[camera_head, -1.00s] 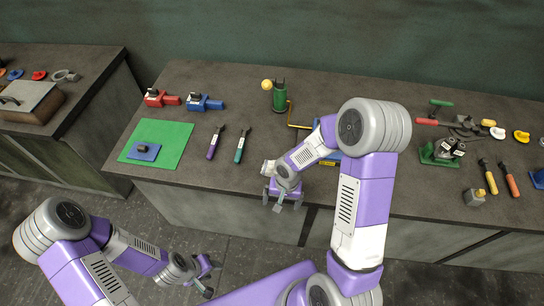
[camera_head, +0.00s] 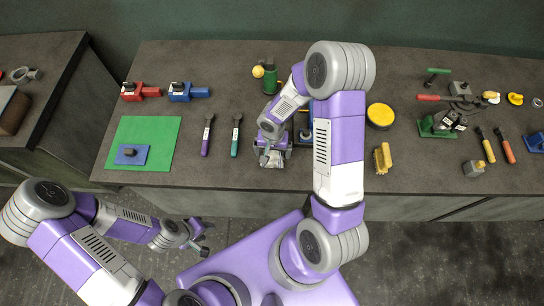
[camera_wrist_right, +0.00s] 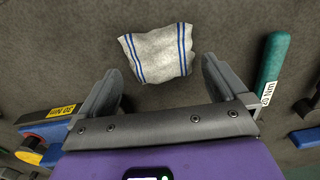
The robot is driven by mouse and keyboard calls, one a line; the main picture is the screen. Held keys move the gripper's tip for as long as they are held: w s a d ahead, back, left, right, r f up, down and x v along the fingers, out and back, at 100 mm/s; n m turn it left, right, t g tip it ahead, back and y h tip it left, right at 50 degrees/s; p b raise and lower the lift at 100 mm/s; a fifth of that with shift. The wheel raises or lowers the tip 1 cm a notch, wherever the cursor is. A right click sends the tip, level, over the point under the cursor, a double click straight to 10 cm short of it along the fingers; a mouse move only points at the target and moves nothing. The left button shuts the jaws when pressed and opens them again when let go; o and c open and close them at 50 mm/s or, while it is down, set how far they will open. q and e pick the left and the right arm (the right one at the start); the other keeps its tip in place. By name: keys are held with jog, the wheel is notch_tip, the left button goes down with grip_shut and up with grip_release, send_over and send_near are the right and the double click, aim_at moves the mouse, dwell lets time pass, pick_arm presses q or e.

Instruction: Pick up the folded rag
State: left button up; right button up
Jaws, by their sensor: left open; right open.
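The folded rag (camera_wrist_right: 157,53), white with blue stripes along two sides, lies flat on the dark bench in the right wrist view. My right gripper (camera_wrist_right: 164,78) is open above it, with one finger on each side of the rag's near end; the jaws are empty. In the head view my right gripper (camera_head: 272,156) is over the front part of the bench, and it mostly hides the rag. My left gripper (camera_head: 199,238) is open and empty, low in front of the bench, away from the rag.
A teal-handled wrench (camera_wrist_right: 273,68) lies close to the right finger in the wrist view. A blue and yellow tool (camera_wrist_right: 42,132) is near the left finger. A green mat (camera_head: 160,130), a yellow disc (camera_head: 380,115) and a brush (camera_head: 382,158) are on the bench.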

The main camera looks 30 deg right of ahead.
aim_at(272, 155)
notch_tip(272, 155, down, 2)
jog(key=shift+c, duration=0.2)
jog(key=c, duration=1)
jog(key=shift+r, duration=0.1)
notch_tip(272, 155, up, 10)
jog(key=shift+f+p, duration=0.1)
jog(key=shift+p, duration=0.4)
